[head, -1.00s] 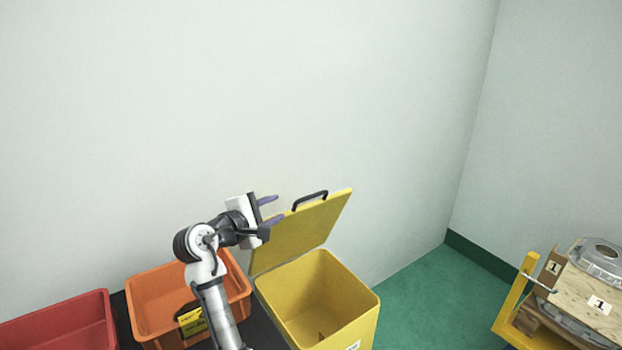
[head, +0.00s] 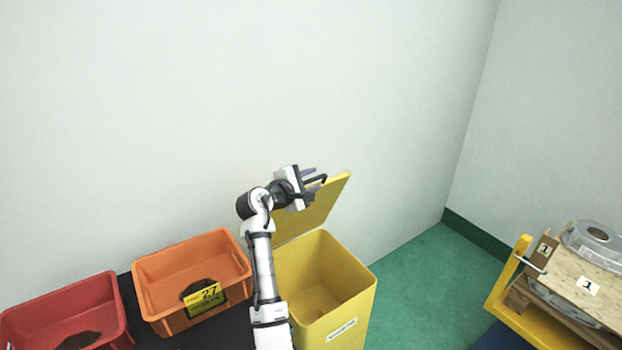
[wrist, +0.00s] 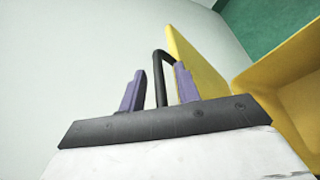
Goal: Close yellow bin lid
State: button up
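The yellow bin (head: 350,305) stands on the floor against the wall, with a white label on its front. Its yellow lid (head: 322,203) is raised, standing up at the back and leaning towards the wall. A black handle (head: 318,180) is at the lid's top edge. My gripper (head: 312,178) is at the handle. In the wrist view the black handle (wrist: 159,75) runs between the two purple fingers of my open gripper (wrist: 158,88), with a gap to the left finger. The right finger is close to the lid (wrist: 192,65).
An orange bin (head: 160,312) with a yellow label 27 and a red bin (head: 60,328) stand to the left. A yellow cart (head: 535,325) with a wooden board and grey castings (head: 597,240) stands at the right. Green floor (head: 430,285) between is clear.

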jog(key=shift+w+d, duration=0.1)
jog(key=shift+c, duration=0.3)
grip_shut()
jog(key=shift+f, duration=0.15)
